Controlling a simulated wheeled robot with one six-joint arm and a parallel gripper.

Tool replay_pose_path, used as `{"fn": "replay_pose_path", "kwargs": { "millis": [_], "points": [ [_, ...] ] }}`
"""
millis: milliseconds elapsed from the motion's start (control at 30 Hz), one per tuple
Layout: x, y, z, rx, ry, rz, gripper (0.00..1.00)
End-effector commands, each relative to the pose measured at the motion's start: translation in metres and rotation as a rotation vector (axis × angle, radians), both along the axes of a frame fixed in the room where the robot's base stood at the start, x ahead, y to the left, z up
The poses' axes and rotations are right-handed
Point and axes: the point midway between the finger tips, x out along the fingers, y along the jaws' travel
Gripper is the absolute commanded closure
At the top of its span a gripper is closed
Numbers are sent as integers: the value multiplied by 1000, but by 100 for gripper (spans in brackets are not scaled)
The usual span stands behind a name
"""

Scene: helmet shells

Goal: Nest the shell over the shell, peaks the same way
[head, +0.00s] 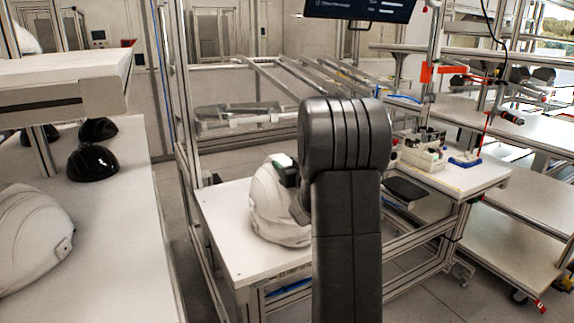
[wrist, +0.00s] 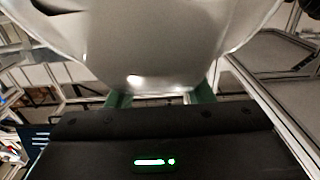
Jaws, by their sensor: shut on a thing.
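My gripper (wrist: 160,100) is shut on a white helmet shell (wrist: 160,40), which fills the upper part of the wrist view. In the head view the same white shell (head: 272,207) hangs tilted beside my arm, in front of the white workbench. My arm hides its right part, and I cannot tell which way its peak points. Another white shell (head: 32,238) rests on the left table, partly cut off by the picture's edge. I cannot tell which shell is meant as the lower one.
Black shells (head: 93,164) stand on the left table (head: 118,240) below a pale shelf (head: 65,85). The workbench (head: 222,215) has bare surface at its left. A box of small parts (head: 424,155) stands at its right. Metal frame posts rise around it.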

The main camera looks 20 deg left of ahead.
Motion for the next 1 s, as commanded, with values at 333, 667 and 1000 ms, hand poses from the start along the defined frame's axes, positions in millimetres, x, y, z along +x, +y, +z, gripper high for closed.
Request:
{"fn": "replay_pose_path", "kwargs": {
  "millis": [333, 667, 1000],
  "points": [
    [0, 0, -3, 1, -1, 0, 100],
    [0, 0, -10, 1, -2, 0, 100],
    [0, 0, -17, 1, -2, 0, 100]
  ]
}}
